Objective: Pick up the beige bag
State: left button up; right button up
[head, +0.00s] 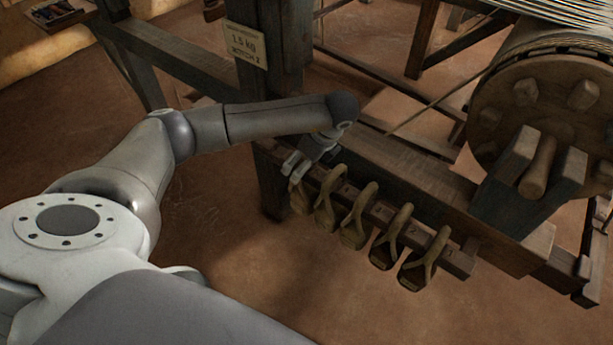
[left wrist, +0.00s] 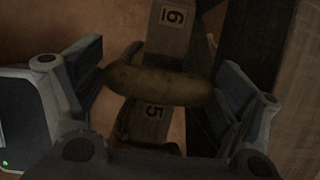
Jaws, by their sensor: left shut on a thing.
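Several beige-brown bags with looped straps hang in a row on a wooden rail in the head view. The leftmost bag (head: 301,200) is partly hidden by my left gripper (head: 296,166), which is at its top, at the rail's left end. In the left wrist view the rounded top of this beige bag (left wrist: 158,85) lies crosswise between the two fingers. My left gripper is shut on it. The bag's lower part is hidden in the wrist view. My right gripper is not in view.
The numbered rail (left wrist: 167,35) shows marks 6 and 5. Other bags (head: 357,222) hang close beside on the right. A dark post with a sign (head: 245,44) stands behind, and a wooden drum (head: 540,110) is at right. Brown floor is open in front.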

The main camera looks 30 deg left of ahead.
pick_arm(q)
jog(key=c, duration=0.7)
jog(key=shift+r, duration=0.1)
jog(key=shift+c, duration=0.4)
jog(key=shift+r, duration=0.1)
